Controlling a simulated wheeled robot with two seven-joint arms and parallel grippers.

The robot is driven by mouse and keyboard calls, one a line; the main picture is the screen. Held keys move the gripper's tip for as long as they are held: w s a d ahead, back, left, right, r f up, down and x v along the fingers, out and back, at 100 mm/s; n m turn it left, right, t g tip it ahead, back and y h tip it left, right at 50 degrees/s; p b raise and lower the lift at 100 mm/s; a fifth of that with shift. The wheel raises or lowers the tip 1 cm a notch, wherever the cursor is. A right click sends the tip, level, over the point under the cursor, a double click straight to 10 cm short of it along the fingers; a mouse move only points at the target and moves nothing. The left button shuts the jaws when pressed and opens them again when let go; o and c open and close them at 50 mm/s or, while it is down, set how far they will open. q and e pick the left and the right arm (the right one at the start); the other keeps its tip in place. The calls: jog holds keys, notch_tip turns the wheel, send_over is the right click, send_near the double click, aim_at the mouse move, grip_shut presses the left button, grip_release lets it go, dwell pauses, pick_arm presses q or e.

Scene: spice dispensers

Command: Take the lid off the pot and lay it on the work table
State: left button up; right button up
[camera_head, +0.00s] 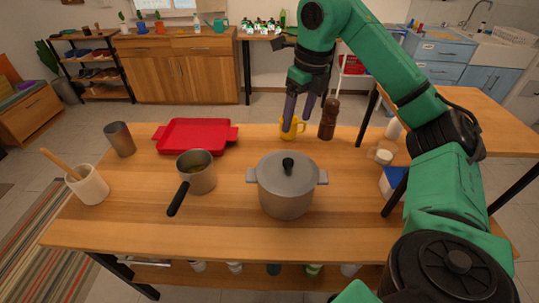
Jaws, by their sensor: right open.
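A grey pot (287,194) with two side handles stands on the wooden work table (235,226), right of its middle. Its grey lid (284,169) sits on top, with a black knob (288,164) in the centre. My right gripper (299,117) hangs above the far part of the table, behind and above the pot. Its purple fingers point down, are apart and hold nothing. They partly cover a yellow mug behind them. My left gripper does not show.
A saucepan (198,179) with a black handle stands left of the pot. A red tray (197,136), metal cup (120,139) and utensil crock (88,184) are further left. The yellow mug (289,130) and brown pepper mill (328,120) stand behind. The table's front is clear.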

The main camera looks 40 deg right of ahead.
jog(key=f, duration=0.1)
jog(key=b, duration=0.2)
send_over(289, 160)
jog(key=s, duration=0.2)
notch_tip(289, 160, down, 6)
jog(key=f, duration=0.2)
jog(key=w+f+p, duration=0.1)
jog(key=f, duration=0.3)
jog(key=shift+w+a, duration=0.1)
jog(key=shift+w, duration=0.2)
jog(key=shift+f, duration=0.4)
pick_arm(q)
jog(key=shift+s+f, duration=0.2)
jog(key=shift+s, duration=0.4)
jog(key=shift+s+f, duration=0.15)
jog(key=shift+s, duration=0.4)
pick_arm(e)
grip_shut()
jog(key=shift+w, duration=0.1)
